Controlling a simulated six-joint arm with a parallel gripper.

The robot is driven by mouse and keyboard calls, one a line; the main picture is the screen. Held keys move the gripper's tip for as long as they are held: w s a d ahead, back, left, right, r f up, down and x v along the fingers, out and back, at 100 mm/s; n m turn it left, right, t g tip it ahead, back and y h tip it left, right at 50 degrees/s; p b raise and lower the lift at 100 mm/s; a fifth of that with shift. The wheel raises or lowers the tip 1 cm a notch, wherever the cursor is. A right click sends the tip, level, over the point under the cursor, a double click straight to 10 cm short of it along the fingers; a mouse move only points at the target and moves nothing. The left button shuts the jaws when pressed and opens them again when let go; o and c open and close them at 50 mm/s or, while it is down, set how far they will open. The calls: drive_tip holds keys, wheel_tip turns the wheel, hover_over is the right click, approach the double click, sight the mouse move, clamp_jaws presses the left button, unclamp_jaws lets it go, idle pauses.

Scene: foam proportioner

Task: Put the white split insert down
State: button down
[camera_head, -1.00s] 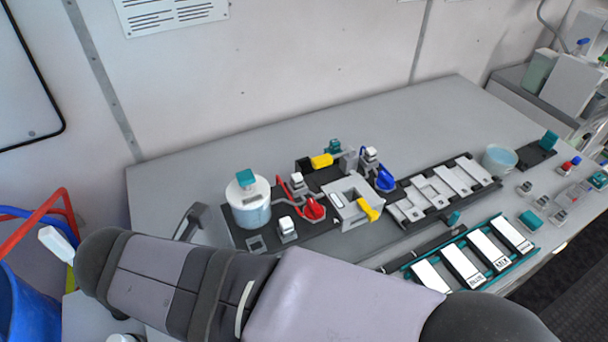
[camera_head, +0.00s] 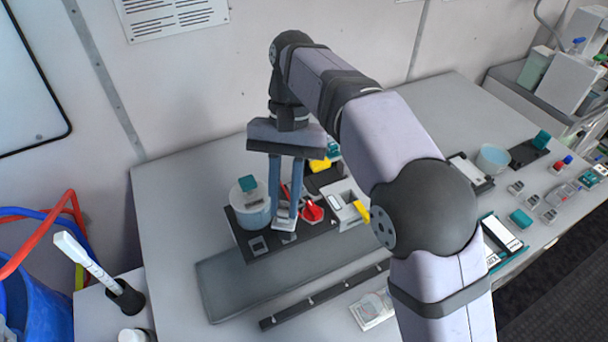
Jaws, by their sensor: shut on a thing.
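My gripper (camera_head: 284,214) points straight down over the black board (camera_head: 305,241), with its two blue fingers shut on a small white piece (camera_head: 284,223), which I take to be the white split insert. The piece is low, at or just above the board; the view does not show whether it touches. A grey square (camera_head: 288,238) shows on the board just in front of it, and another grey square (camera_head: 258,245) lies to its left. The fingers partly hide the piece, so its split is not clear.
A clear tub (camera_head: 251,213) with a teal-topped lid stands just left of the fingers. A grey mat (camera_head: 235,285) in front is bare. My arm hides the bench's middle right.

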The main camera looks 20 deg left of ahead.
drive_tip(key=shift+w+d+r+m+y, duration=0.2)
drive_tip(key=shift+w+r+m+y, duration=0.15)
drive_tip(key=shift+m, duration=0.25)
drive_tip(key=shift+w+d+r+m+y, duration=0.2)
drive_tip(key=shift+w+m, duration=0.2)
drive_tip(key=shift+m, duration=0.2)
drive_tip(key=w+a+f+m+t+y, duration=0.1)
drive_tip(key=w+a+m+t, duration=0.25)
drive_tip(key=w+m, duration=0.9)
drive_tip(key=w+a+f+m+t+y, duration=0.2)
drive_tip(key=w+m+t, duration=0.2)
drive_tip(key=w+m, duration=0.85)
wheel_tip(320, 180, down, 10)
drive_tip(key=s+m+p, duration=0.1)
drive_tip(key=p, duration=0.1)
drive_tip(key=shift+s, duration=0.25)
drive_tip(key=shift+d+f, duration=0.1)
drive_tip(key=c, duration=1.6)
unclamp_jaws()
